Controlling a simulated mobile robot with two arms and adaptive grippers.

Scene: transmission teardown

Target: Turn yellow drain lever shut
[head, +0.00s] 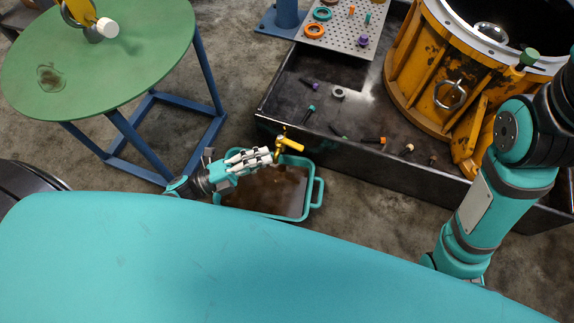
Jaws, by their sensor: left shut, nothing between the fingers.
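The yellow drain lever (291,144) sits at the near edge of the dark tray (310,135), above the teal drain pan (317,190). My left gripper (272,153) is shut and empty, with its fingertips right beside the lever; I cannot tell whether they touch it. The pan holds brown liquid. My right arm comes down at the right side, and its gripper is hidden behind my teal body.
The yellow transmission housing (432,84) stands in the dark tray with several loose bolts near it. A perforated plate (338,43) with coloured rings is at the back. A round green table (110,72) stands at the left.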

